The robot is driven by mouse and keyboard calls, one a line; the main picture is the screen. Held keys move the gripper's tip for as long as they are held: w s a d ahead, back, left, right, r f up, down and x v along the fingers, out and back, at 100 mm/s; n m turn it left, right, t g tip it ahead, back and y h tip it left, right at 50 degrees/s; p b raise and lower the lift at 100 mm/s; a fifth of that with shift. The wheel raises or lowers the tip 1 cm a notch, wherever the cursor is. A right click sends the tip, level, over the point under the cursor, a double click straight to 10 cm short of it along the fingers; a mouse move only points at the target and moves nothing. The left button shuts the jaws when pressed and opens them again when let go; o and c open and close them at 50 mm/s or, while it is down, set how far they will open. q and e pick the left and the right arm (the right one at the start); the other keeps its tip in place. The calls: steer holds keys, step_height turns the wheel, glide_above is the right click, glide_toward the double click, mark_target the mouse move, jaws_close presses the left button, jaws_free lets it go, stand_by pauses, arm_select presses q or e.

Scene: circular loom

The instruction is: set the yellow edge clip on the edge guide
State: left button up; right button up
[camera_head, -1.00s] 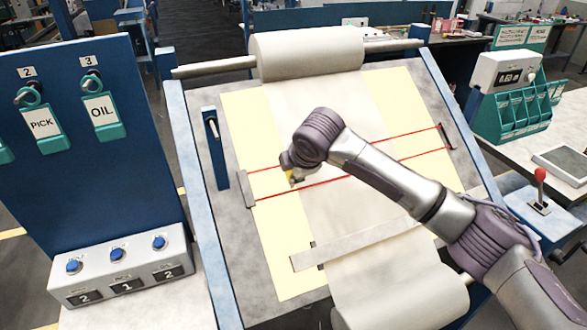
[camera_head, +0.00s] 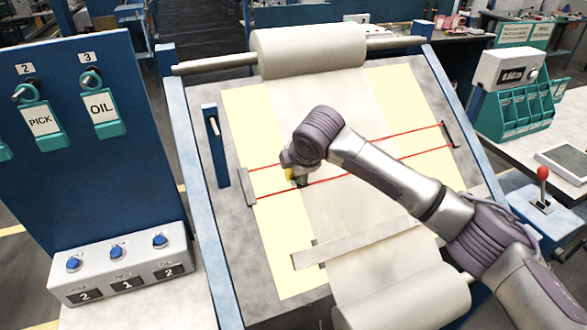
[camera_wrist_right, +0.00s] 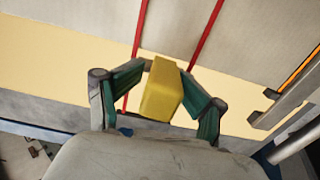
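The yellow edge clip (camera_wrist_right: 161,90) is a small block between the fingers of my right gripper (camera_wrist_right: 160,85) in the wrist view. Both fingers close in against its sides. In the head view the clip (camera_head: 289,174) shows as a small yellow patch under my right wrist, close to the lower red line, over the left pale-yellow strip. My right gripper (camera_head: 299,179) is mostly hidden by its own arm. A short grey bar (camera_head: 247,187) lies at the left ends of the red lines; whether it is the edge guide, I cannot tell. My left gripper is not in view.
A long grey metal bar (camera_head: 360,243) crosses the sloped board lower down; its end (camera_wrist_right: 262,119) is right of the gripper in the wrist view. A cloth roll (camera_head: 308,52) lies along the top. A button box (camera_head: 120,268) and blue tool panel (camera_head: 75,165) stand left.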

steer(key=v, duration=1.2)
stand_by(0.3)
steer(key=shift+f, duration=0.1)
